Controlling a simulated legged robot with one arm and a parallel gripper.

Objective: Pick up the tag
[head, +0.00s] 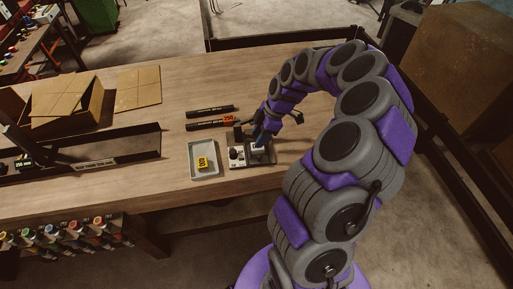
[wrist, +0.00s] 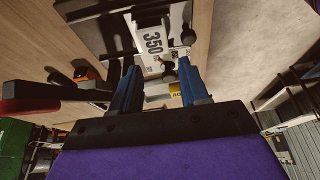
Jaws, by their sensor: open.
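A yellow tag with dark digits (head: 202,162) lies in a shallow grey tray (head: 193,172) on the workbench. My gripper (head: 262,138) is to the right of that tray, over a small device with a white panel (head: 237,155). In the wrist view my two blue fingers (wrist: 158,66) are apart. A white plate marked 350 (wrist: 152,40) shows just beyond the fingertips. A small yellow piece with dark digits (wrist: 176,89) shows between the fingers, partly hidden. I cannot tell whether the fingers touch anything.
Two dark bars (head: 210,111) lie behind the tray, one with an orange end. An open cardboard box (head: 68,102) and a dark metal frame (head: 85,163) are at the left. Coloured bottles (head: 65,236) line the bench's front. Bare wood lies behind the bars.

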